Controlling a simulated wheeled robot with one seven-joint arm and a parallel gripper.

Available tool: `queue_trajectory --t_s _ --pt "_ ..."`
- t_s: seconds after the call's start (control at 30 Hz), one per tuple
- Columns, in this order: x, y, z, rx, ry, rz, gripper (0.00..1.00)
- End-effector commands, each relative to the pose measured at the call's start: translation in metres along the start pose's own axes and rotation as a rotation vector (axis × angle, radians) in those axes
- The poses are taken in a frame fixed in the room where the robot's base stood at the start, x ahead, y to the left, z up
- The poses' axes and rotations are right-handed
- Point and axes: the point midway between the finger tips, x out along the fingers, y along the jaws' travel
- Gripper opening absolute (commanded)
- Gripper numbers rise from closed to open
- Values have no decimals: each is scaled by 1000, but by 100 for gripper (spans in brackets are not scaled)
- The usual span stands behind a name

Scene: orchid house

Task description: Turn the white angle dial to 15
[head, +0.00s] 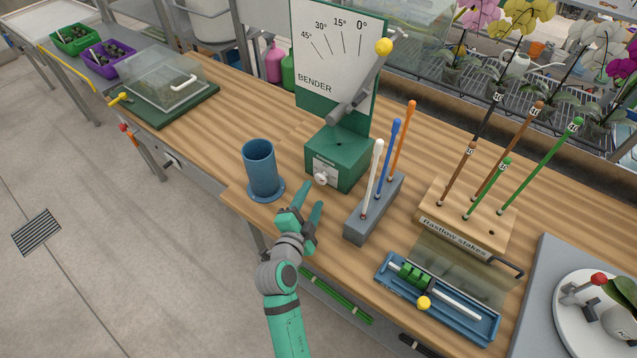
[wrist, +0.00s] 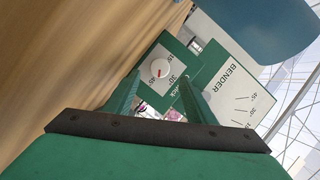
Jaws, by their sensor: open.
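The white angle dial (head: 321,180) is a small round knob on the front face of the green bender box (head: 342,160). In the wrist view the dial (wrist: 159,66) shows a red mark on a pale plate with 15°, 30° and 45° labels. The red mark seems to point toward the 45° label, though it is small. My gripper (head: 313,194) is open and empty, just in front of and below the dial, not visibly touching it. In the wrist view the dial appears just beyond and between the two fingers (wrist: 160,88).
A blue cup (head: 260,168) stands left of the bender. A grey block (head: 375,210) with white, blue and orange rods stands close on the right. The bender's lever (head: 368,80) rises before the BENDER scale board (head: 330,50). A blue tray (head: 455,318) lies at front right.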

Motion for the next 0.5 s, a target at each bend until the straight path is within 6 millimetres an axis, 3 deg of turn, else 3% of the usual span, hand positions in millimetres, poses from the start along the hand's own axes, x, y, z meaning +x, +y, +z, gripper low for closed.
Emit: queue_trajectory --t_s 0.2,0.5 --pt "40 -1 0 0 1 1 50" --pt "70 0 0 -2 1 2 50"
